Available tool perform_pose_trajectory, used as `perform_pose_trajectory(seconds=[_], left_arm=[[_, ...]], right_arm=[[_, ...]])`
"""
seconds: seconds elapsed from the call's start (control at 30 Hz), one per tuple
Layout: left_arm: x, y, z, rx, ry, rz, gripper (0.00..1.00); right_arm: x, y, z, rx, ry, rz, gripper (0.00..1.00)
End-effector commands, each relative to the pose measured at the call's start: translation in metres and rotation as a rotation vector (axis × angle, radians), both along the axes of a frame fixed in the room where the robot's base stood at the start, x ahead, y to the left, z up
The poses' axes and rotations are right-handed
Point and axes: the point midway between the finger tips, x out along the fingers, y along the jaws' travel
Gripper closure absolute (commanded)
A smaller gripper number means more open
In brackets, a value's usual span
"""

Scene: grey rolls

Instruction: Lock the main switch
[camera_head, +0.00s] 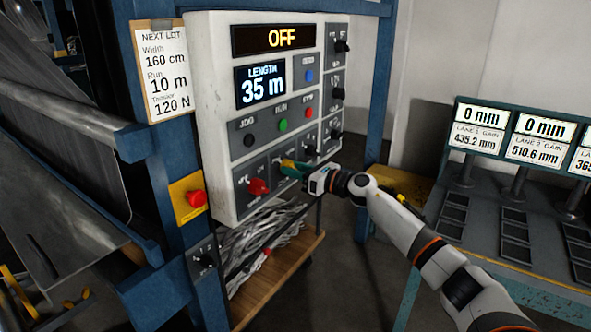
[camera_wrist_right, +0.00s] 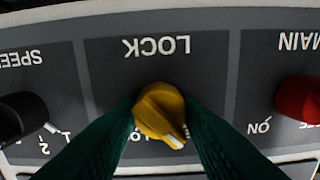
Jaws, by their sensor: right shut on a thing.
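The yellow LOCK knob (camera_wrist_right: 158,104) is on the grey control panel (camera_head: 215,110), and shows in the head view (camera_head: 286,162) partly hidden by my fingers. My right gripper (camera_head: 293,168) is shut on this knob, with a green finger on each side of it. In the upside-down wrist view, the knob's white mark points toward the lower right. The red MAIN switch (camera_head: 258,186) is beside the lock, to its left in the head view, and at the right edge of the wrist view (camera_wrist_right: 300,98). My left gripper is out of view.
A black SPEED knob (camera_wrist_right: 20,115) is on the lock's other side. A red button on a yellow plate (camera_head: 190,199) is on the blue post at left. A bench with gauge displays (camera_head: 510,135) stands at right. A wooden shelf (camera_head: 280,275) is below the panel.

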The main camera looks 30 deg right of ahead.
Motion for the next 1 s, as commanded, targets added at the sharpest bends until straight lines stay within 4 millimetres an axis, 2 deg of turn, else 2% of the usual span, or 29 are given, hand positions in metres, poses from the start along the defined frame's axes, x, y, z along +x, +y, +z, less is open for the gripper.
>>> perform_pose_trajectory(seconds=[0.27, 1.0], left_arm=[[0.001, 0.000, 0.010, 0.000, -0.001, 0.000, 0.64], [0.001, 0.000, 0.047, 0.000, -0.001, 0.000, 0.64]], right_arm=[[0.000, -0.001, 0.002, 0.178, 0.074, -0.002, 0.88], [0.000, 0.000, 0.003, 0.829, 0.343, -0.002, 0.88]])
